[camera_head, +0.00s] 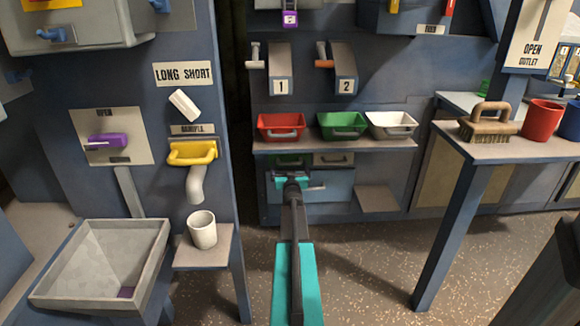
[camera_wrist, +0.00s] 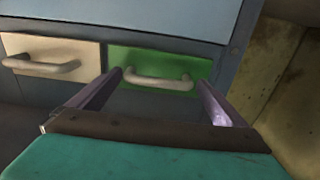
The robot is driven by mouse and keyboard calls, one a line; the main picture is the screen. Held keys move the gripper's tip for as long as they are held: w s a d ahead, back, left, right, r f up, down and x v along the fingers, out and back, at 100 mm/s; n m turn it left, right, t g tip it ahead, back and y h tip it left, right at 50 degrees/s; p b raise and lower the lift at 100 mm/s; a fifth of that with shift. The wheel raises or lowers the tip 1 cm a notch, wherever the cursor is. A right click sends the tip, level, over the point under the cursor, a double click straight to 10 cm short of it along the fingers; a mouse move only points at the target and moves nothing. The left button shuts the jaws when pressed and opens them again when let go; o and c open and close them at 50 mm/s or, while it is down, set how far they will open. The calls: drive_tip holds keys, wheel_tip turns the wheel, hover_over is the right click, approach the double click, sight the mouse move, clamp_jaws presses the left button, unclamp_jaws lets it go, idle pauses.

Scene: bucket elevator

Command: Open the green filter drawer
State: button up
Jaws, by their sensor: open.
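The green filter drawer (camera_wrist: 190,65) is in the upper middle of the wrist view, its front looking flush with the blue panel. Its pale bar handle (camera_wrist: 158,83) lies between the two fingertips of my gripper (camera_wrist: 160,80). The fingers are spread apart, and no finger visibly touches the handle. In the head view a strip of the green drawer (camera_head: 289,160) shows under the shelf. There my gripper (camera_head: 291,181) is just in front of and below it and hides part of it.
A beige drawer (camera_wrist: 45,50) with a similar handle is beside the green one. Above, a shelf (camera_head: 330,146) holds a red tray (camera_head: 281,122), a green tray (camera_head: 343,120) and a white tray (camera_head: 392,119). A table (camera_head: 505,149) stands to the right. Open floor lies between.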

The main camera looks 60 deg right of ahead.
drive_tip(key=shift+x, duration=0.9)
drive_tip(key=shift+c, duration=0.4)
drive_tip(key=shift+a, duration=0.1)
drive_tip(key=c, duration=1.1)
